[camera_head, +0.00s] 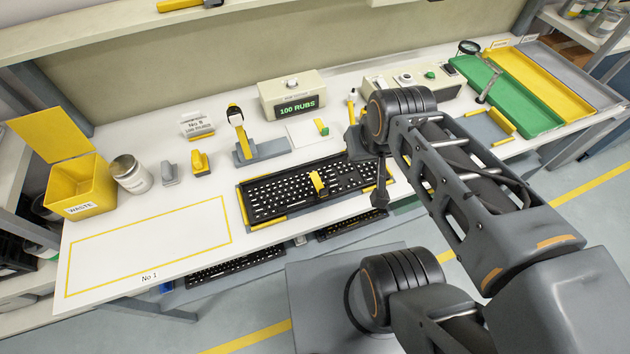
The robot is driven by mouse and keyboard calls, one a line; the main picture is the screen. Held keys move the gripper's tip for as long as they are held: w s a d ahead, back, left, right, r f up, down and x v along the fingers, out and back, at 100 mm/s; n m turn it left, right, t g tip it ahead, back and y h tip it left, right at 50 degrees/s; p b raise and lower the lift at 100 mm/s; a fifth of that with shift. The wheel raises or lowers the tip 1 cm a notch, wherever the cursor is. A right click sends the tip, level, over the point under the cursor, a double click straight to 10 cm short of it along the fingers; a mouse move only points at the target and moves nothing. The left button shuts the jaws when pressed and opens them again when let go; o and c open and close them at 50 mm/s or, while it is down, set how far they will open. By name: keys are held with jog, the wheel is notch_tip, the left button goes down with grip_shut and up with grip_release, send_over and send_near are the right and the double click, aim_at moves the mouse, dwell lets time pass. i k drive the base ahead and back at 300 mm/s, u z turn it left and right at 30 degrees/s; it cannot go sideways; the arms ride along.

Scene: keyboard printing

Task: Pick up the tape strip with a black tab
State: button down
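I cannot clearly make out a tape strip with a black tab at this size. A grey stand (262,150) at the back middle of the bench holds an upright yellow and white piece (238,122) with a dark top, which may carry tape. A small yellow and green item (322,127) lies on a white card (302,138) to its right. My arm reaches in from the right. Its dark end (380,197) hangs by the right end of the black keyboard (285,193); the fingers are too dark and small to read.
A yellow piece (318,183) lies on the keyboard. A yellow waste bin (80,188), a metal can (131,174) and a yellow-outlined area (150,245) are at left. A display box (292,95) stands behind. Green (520,100) and yellow (545,85) trays are at right.

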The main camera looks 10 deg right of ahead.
aim_at(322, 191)
jog(key=z, duration=1.85)
jog(key=k, duration=1.25)
jog(key=u, duration=1.35)
jog(key=i, duration=0.5)
jog(key=u, duration=0.05)
